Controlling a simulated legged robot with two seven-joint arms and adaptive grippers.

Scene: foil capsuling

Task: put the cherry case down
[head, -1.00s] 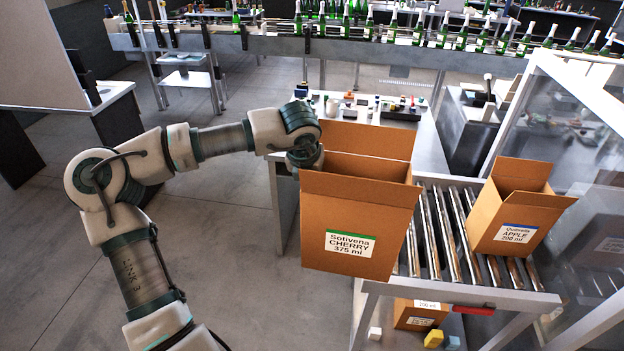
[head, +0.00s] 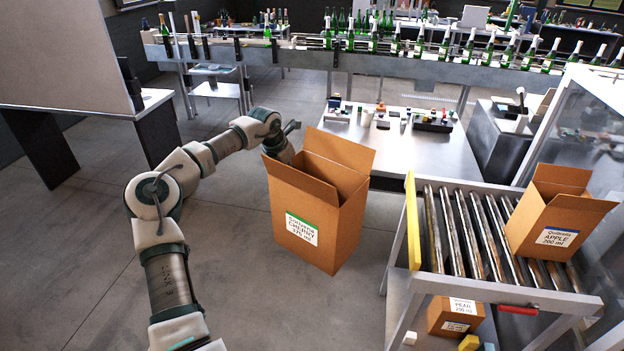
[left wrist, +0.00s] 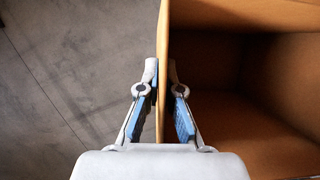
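The cherry case (head: 335,222) is an open brown cardboard box with a green-edged label reading CHERRY 375 ml. In the head view it hangs in the air over the floor, left of the roller conveyor and slightly tilted. My left gripper (head: 287,155) is at its upper left side, its fingers partly hidden by the box. In the left wrist view my left gripper (left wrist: 165,95) has one finger on each side of the case wall (left wrist: 162,75), shut on it. The visible inside of the case (left wrist: 240,90) looks empty. My right gripper is in neither view.
The roller conveyor (head: 470,235) has a yellow strip (head: 413,225) along its left edge and an apple case (head: 553,222) at right. A pear case (head: 456,315) sits beneath. A metal table (head: 400,150) with small items stands behind. Grey floor (head: 240,290) is open at left.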

